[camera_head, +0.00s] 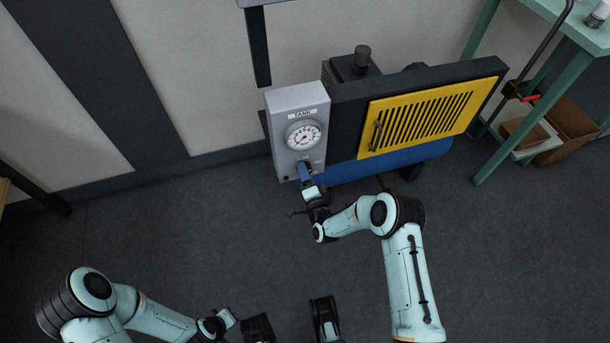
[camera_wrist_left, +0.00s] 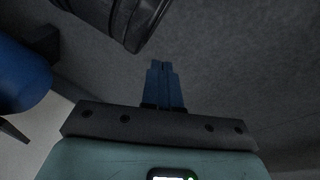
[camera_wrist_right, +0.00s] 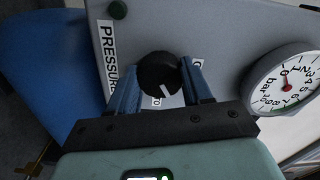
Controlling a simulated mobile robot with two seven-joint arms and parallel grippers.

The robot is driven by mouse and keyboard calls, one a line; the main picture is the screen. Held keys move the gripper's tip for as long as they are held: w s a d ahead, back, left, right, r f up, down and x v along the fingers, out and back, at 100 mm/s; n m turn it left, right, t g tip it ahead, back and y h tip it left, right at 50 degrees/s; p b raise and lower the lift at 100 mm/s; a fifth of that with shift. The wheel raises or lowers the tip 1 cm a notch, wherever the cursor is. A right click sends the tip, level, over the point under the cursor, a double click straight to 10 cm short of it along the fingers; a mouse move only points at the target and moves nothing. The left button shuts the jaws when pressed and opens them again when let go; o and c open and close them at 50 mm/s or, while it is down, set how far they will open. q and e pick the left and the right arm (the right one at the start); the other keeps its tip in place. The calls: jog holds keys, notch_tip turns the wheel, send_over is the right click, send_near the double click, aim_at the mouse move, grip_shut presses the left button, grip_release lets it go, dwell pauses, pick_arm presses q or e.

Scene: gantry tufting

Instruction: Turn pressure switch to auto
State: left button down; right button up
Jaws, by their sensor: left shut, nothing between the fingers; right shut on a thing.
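The pressure switch is a round black knob (camera_wrist_right: 158,72) with a white pointer mark, on the grey control box (camera_head: 284,105). In the right wrist view the pointer is aimed down toward a partly hidden label; another label by the right finger is mostly covered. A "PRESSURE" label (camera_wrist_right: 108,60) is beside the knob. My right gripper (camera_head: 304,172) is at the lower front of the box; in the right wrist view its blue fingers (camera_wrist_right: 160,84) are shut on the knob, one each side. My left gripper (camera_wrist_left: 164,68) is shut and empty, low over the floor.
A pressure gauge (camera_head: 303,135) under a "TANK" label is on the box; it also shows in the right wrist view (camera_wrist_right: 286,82). A yellow vented panel (camera_head: 420,115) and a blue tank (camera_head: 390,162) are to its right. A green bench (camera_head: 570,30) stands far right.

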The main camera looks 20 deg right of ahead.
pick_arm(q)
jog(key=s+f+g+b, duration=0.2)
jog(key=s+f, duration=0.2)
jog(key=s, duration=0.1)
jog(key=shift+a, duration=0.35)
pick_arm(e)
jog(key=shift+a+r+m, duration=0.1)
jog(key=shift+m, duration=3)
pick_arm(q)
jog(key=shift+f, duration=0.15)
pick_arm(e)
jog(key=o, duration=1)
jog(key=shift+o, duration=0.2)
pick_arm(q)
jog(key=w+d+r+t+p, duration=0.1)
jog(key=w+r+t+p, duration=0.1)
jog(key=w+r, duration=0.4)
jog(key=shift+p, duration=0.6)
pick_arm(e)
jog(key=s, duration=1.3)
jog(key=shift+s+d, duration=0.25)
